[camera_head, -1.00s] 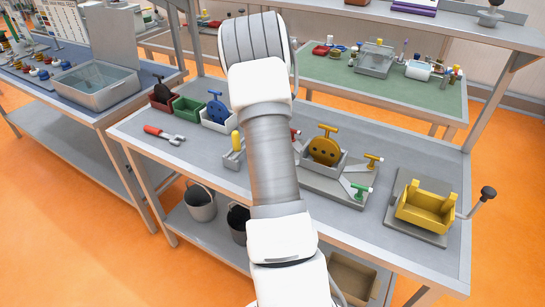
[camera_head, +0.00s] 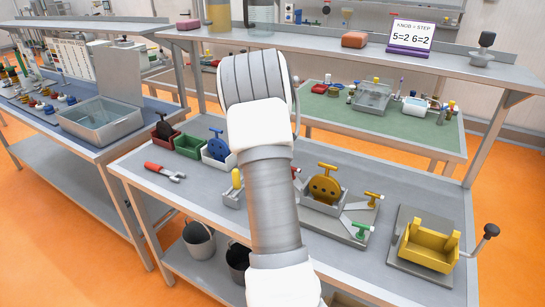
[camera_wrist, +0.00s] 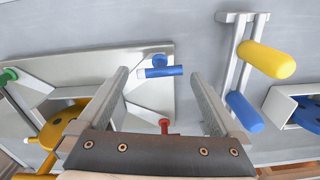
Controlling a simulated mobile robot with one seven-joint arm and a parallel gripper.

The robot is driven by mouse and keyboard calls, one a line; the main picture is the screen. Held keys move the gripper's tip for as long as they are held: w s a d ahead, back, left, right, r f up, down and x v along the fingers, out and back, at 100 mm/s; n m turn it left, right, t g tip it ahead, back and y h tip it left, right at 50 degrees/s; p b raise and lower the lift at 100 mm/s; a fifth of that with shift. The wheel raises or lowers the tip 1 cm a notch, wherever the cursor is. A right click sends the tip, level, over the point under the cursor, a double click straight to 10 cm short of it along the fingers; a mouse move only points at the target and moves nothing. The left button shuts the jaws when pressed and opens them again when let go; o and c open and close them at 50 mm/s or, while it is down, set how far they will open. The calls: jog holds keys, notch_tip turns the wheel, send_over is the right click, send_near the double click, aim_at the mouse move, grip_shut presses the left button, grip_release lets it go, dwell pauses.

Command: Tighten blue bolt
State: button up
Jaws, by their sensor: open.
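The blue bolt (camera_wrist: 165,71) shows in the wrist view as a blue bar with a pale tip and a rounded blue head, at the edge of the grey fixture plate (camera_wrist: 150,95). My gripper (camera_wrist: 160,76) is open, with one finger on each side of the bolt in the picture. I cannot tell the depth between them; no contact shows. In the head view my arm hides the blue bolt and my gripper. The fixture plate (camera_head: 336,230) carries a yellow disc (camera_head: 325,187), a yellow bolt (camera_head: 373,198) and a green bolt (camera_head: 361,229). A red bolt (camera_wrist: 165,126) shows lower between the fingers.
A grey holder with yellow (camera_wrist: 267,60) and blue (camera_wrist: 244,111) handles stands right of my fingers. A blue disc (camera_head: 217,147) sits in a white bin. A yellow cradle (camera_head: 429,246) with a crank stands right. A red-handled tool (camera_head: 165,171) lies left.

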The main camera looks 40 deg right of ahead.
notch_tip(320, 180, up, 13)
dwell(0.3)
jog(key=shift+r, duration=0.1)
dwell(0.4)
jog(key=s+a+r+n+t, duration=0.15)
jog(key=a+r+n, duration=0.3)
jog(key=a, duration=0.55)
jog(key=s+a+r+n+t, duration=0.1)
jog(key=s+a+r+n, duration=0.3)
jog(key=a, duration=0.6)
jog(key=s+a+n+t, duration=0.3)
jog(key=s+a+n, duration=0.5)
jog(key=s+a, duration=0.4)
jog(key=a, duration=0.3)
jog(key=shift+s+a+f, duration=0.15)
jog(key=shift+a+f, duration=0.05)
jog(key=shift+f, duration=0.2)
